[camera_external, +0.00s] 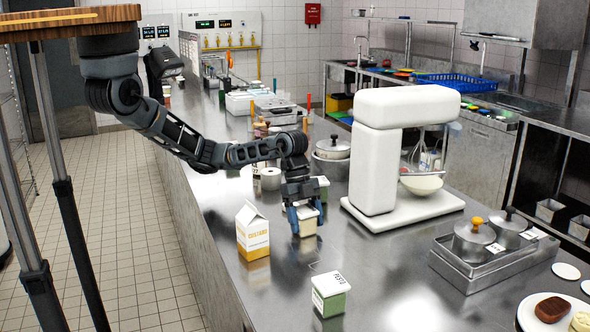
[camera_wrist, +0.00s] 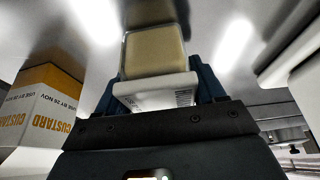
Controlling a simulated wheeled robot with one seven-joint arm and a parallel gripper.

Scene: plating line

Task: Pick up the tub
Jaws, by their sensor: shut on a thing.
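My gripper (camera_external: 306,222) points down and is shut on a small tub with a cream body and a white lid (camera_external: 308,227). In the wrist view the tub (camera_wrist: 154,53) sits between the dark fingers, its white lid toward the palm. I cannot tell whether its base touches the counter or is slightly above it. Another tub (camera_external: 330,294), green and white with a printed lid, stands apart on the counter nearer the camera. A further greenish tub (camera_external: 323,187) shows partly behind my gripper.
A custard carton (camera_external: 252,232) stands close left of my gripper, also in the wrist view (camera_wrist: 40,110). A white stand mixer (camera_external: 376,165) stands to the right. A metal tray with lidded pots (camera_external: 470,272) is at front right.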

